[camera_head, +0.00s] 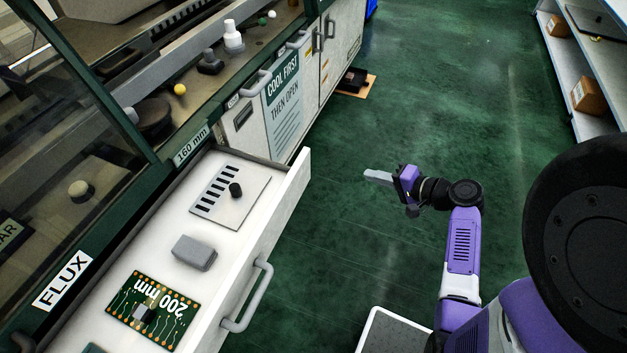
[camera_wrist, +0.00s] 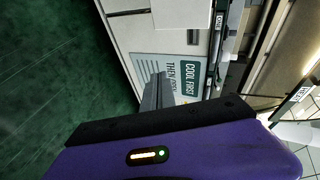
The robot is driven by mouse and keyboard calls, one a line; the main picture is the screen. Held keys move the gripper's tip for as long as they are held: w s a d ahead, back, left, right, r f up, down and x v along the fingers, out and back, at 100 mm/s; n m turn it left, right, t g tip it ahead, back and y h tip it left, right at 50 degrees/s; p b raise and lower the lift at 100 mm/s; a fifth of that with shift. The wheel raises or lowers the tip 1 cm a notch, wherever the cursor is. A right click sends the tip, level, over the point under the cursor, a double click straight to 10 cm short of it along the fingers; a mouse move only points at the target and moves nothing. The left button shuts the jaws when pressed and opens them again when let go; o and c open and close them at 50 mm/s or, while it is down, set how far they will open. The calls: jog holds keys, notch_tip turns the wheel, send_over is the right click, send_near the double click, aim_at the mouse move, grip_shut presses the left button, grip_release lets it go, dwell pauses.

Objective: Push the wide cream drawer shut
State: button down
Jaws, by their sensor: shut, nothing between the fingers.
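The wide cream drawer (camera_head: 290,190) stands pulled open in the left half of the head view. Its front panel carries a grey bar handle (camera_head: 247,297). My gripper (camera_head: 368,175) is shut and empty, out over the green floor to the right of the drawer front and apart from it. In the wrist view my gripper (camera_wrist: 157,92) points toward a cabinet front with a "COOL FIRST" sign (camera_wrist: 190,75).
The drawer holds a green circuit board (camera_head: 153,310), a grey block (camera_head: 194,253) and a slotted plate (camera_head: 230,195). Cabinet doors (camera_head: 285,100) with handles continue beyond it. A shelf rack (camera_head: 590,70) stands at the far right. The green floor between is mostly clear.

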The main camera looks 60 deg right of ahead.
jog(key=w+a+n+t+y, duration=0.1)
jog(key=a+t+y, duration=0.1)
jog(key=a+y, duration=0.35)
jog(key=shift+h, duration=0.65)
jog(key=x, duration=0.4)
jog(key=a+p+x, duration=0.1)
jog(key=x, duration=0.4)
jog(key=r+p+x, duration=0.1)
jog(key=x, duration=0.3)
jog(key=shift+w+a, duration=0.3)
jog(key=shift+w, duration=0.2)
jog(key=shift+w, duration=0.1)
jog(key=b, duration=1)
send_near(223, 163)
jog(key=w, duration=0.3)
jog(key=w+r, duration=0.1)
jog(key=w, duration=0.2)
jog(key=w+r, duration=0.1)
jog(key=w, duration=0.2)
jog(key=shift+w+a+r, duration=0.15)
jog(key=shift+w+a, duration=0.1)
jog(key=shift+w, duration=0.1)
jog(key=shift+s, duration=0.1)
